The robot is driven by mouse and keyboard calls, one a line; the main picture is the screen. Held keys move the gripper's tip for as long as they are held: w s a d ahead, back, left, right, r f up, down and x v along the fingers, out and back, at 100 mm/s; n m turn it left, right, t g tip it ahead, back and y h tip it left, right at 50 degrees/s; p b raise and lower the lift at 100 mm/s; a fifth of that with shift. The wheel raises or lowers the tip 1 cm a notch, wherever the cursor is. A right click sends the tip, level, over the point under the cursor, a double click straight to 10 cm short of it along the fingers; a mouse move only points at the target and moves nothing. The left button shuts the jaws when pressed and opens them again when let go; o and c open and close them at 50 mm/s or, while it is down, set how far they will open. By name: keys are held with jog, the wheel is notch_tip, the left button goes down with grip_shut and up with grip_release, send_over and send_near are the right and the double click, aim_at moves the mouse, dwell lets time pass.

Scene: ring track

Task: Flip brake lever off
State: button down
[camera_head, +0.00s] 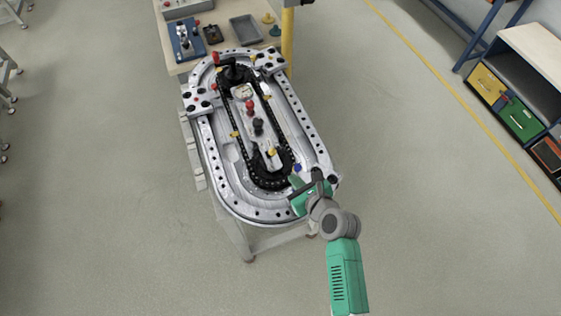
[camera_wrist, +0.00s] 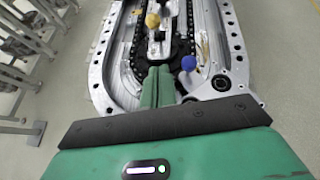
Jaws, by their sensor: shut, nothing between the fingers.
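The oval ring track (camera_head: 221,193) stands on a frame, with a black chain loop inside it. A blue-knobbed lever (camera_head: 297,167) is at its near right end; it also shows in the wrist view (camera_wrist: 188,62). A yellow-knobbed lever (camera_head: 271,152) stands on the centre strip, also in the wrist view (camera_wrist: 152,20). Red (camera_head: 249,104) and black (camera_head: 258,126) knobs stand farther up. No label shows which is the brake lever. My gripper (camera_head: 296,182) is shut and empty over the near end; in the wrist view its green fingers (camera_wrist: 158,72) lie just left of the blue knob.
A table (camera_head: 207,60) behind the track holds a blue fixture (camera_head: 187,40) and a grey tray (camera_head: 246,29). A yellow post (camera_head: 288,38) rises beside it. A red-knobbed part (camera_head: 215,57) is at the track's far end.

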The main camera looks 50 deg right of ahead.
aim_at(271, 152)
jog(key=w, duration=0.2)
jog(key=w+d+f, duration=0.1)
jog(key=w, duration=0.1)
jog(key=w+d, duration=0.1)
jog(key=w, duration=0.2)
jog(key=shift+f+b, duration=0.2)
jog(key=shift+b, duration=0.1)
jog(key=shift+w+r, duration=0.1)
jog(key=shift+w, duration=0.3)
